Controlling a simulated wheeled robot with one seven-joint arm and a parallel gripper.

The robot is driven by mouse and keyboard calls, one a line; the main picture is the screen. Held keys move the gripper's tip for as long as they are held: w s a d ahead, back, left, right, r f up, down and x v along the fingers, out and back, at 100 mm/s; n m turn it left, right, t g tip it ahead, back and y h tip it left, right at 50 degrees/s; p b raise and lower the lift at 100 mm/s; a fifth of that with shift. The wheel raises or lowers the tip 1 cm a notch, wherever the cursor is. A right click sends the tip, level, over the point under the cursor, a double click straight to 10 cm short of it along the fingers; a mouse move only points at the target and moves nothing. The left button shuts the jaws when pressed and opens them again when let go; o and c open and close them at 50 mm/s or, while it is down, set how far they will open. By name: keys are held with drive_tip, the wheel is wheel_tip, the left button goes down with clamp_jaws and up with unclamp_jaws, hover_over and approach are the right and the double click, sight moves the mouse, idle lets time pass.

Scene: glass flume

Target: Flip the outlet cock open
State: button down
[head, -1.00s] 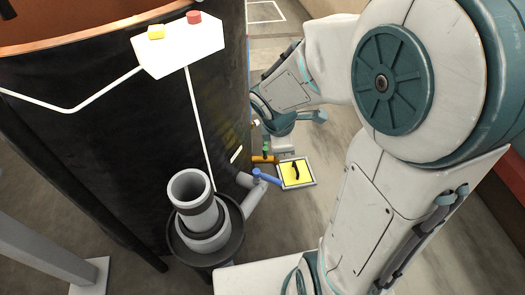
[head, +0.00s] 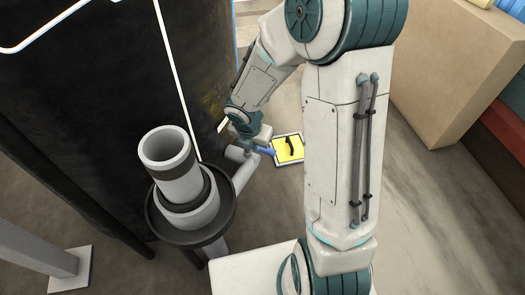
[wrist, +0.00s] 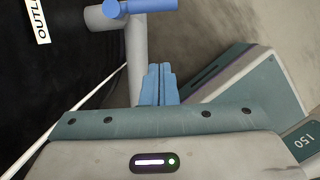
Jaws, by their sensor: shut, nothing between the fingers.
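The outlet cock has a blue lever (head: 266,152) on a grey outlet pipe (head: 243,178) low beside the dark tank. In the wrist view the blue lever (wrist: 148,6) lies crosswise over the grey pipe (wrist: 136,45) at the top edge, partly cut off. In the head view my wrist is just above the lever, and the fingertips cannot be made out.
The dark tank (head: 90,90) stands close on the left. A grey upright pipe (head: 167,160) in a black dish is in front. A yellow tray (head: 288,149) with a black object lies just right of the lever. A tan box (head: 440,80) is at right.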

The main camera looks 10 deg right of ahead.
drive_tip(key=w+d+f+b, duration=0.2)
drive_tip(key=f+b, duration=0.1)
drive_tip(key=f, duration=0.2)
drive_tip(key=w+d+f+b, duration=0.1)
drive_tip(key=w+f+b, duration=0.2)
drive_tip(key=f, duration=0.3)
drive_tip(key=shift+d+b, duration=0.4)
drive_tip(key=shift+b, duration=0.4)
drive_tip(key=shift+r, duration=0.1)
